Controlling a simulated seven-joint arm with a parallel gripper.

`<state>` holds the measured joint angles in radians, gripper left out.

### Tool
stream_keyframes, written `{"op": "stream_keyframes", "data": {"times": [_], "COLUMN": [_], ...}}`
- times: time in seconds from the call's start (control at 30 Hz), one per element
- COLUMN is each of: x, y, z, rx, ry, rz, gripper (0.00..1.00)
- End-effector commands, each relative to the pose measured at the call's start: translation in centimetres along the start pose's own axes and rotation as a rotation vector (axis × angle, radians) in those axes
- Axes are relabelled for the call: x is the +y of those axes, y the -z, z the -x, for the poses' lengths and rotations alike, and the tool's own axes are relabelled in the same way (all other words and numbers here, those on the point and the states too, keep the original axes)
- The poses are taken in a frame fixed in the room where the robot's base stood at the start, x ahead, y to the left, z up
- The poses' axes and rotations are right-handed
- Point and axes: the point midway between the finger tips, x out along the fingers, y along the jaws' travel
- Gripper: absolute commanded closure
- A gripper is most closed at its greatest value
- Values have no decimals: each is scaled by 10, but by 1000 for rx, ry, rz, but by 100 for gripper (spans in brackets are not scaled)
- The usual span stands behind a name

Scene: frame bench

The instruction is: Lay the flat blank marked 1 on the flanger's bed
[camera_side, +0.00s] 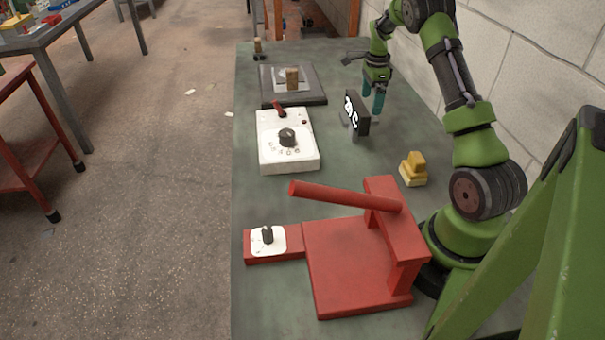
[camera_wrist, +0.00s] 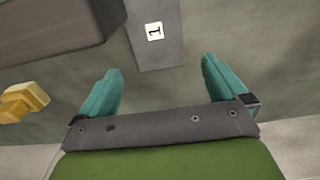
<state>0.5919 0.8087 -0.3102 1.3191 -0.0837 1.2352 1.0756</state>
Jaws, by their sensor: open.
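The flat blank marked 1 (camera_wrist: 168,52) is a grey strip with a white label in the wrist view. Its near end shows between the fingertips of my gripper (camera_wrist: 160,68), with a gap on both sides. My gripper (camera_side: 374,97) is open and empty, with teal fingers pointing down at the far right of the bench. I cannot make out the blank clearly in the side view. A red machine with a long lever, which looks like the flanger (camera_side: 381,198), stands at the front. Its flat red bed (camera_side: 345,262) is bare.
A dark upright block with white marks (camera_side: 356,112) stands close to my gripper. A yellow block (camera_side: 413,170) sits nearer the flanger. A white control box (camera_side: 287,158) and a dark plate (camera_side: 312,98) bearing a sheet and wooden block are to the left.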

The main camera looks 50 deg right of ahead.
Motion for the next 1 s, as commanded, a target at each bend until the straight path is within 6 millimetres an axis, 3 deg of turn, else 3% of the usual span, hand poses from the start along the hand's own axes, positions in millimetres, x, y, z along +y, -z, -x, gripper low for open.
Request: {"op": "stream_keyframes", "data": {"times": [0.2, 0.43, 0.57, 0.67, 0.77, 1.0], "x": [0, 0, 8, 26, 56, 154], "y": [0, -1, -16, -43, -80, -151], "z": [47, 73, 90, 115, 145, 198], "rx": [0, -1, -21, -56, -100, -162], "ry": [2, 1, 24, 69, 133, 312], "rz": [0, 3, 67, 197, 387, 887], "gripper": [1, 1, 1, 1, 1, 1]}}
